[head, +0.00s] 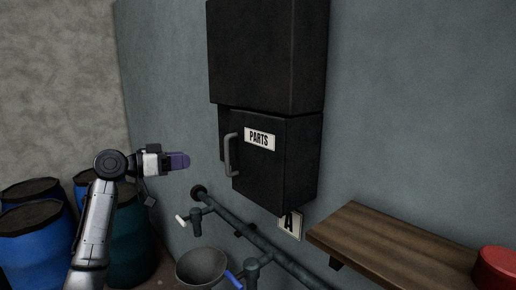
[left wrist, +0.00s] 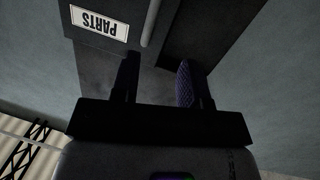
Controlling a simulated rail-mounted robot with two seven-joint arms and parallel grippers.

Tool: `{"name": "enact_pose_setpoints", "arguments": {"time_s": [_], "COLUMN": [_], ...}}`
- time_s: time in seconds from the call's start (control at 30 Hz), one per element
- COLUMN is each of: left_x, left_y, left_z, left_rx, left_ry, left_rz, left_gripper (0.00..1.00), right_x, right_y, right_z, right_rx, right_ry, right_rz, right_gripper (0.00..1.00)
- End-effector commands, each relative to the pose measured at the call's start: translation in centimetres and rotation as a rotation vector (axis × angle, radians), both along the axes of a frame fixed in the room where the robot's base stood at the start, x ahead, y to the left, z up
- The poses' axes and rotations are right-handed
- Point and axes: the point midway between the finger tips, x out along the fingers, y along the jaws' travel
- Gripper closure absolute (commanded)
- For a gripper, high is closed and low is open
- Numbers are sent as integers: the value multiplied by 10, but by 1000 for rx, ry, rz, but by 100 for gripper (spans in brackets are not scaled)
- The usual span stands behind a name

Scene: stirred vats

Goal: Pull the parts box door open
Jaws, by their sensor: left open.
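The dark parts box (head: 300,165) hangs on the wall, and its door (head: 262,180) bears a white PARTS label (head: 259,139). A grey bar handle (head: 229,155) stands upright at the door's left edge. I cannot tell whether the door is fully shut. My left gripper (head: 182,161) is left of the handle, apart from it, with purple finger pads. In the left wrist view the two fingers (left wrist: 158,80) are spread and empty. The handle (left wrist: 150,22) lies beyond the fingertips, beside the upside-down label (left wrist: 99,23). My right gripper is not in view.
A larger dark cabinet (head: 265,55) is right above the box. Below run a pipe with valves (head: 245,232) and a grey bucket (head: 202,268). A wooden shelf (head: 400,243) with a red object (head: 497,268) is at right. Blue drums (head: 35,240) stand at left.

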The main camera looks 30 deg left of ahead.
Motion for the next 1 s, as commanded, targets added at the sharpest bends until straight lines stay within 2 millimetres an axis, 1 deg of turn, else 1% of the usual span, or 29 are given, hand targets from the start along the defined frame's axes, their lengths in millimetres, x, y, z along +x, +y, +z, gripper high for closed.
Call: {"name": "enact_pose_setpoints", "arguments": {"time_s": [0.03,0.1,0.27,0.37,0.47,0.8,1.0], "left_x": [-2,-4,1,10,23,78,101], "left_y": [-3,-7,-8,-13,-22,-53,-66], "left_z": [7,13,15,17,18,18,17], "left_rx": [0,23,78,85,84,83,86], "left_ry": [-44,-103,-141,-145,-144,-142,-142], "left_rz": [-29,-50,-42,-44,-45,-45,-42], "left_gripper": [59,59,59,59,59,59,59], "right_x": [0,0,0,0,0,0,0], "right_y": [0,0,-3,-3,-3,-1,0], "right_z": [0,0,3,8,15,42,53], "right_rx": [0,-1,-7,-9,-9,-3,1], "right_ry": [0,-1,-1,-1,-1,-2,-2], "right_rz": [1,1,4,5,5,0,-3], "right_gripper": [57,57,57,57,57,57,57]}}
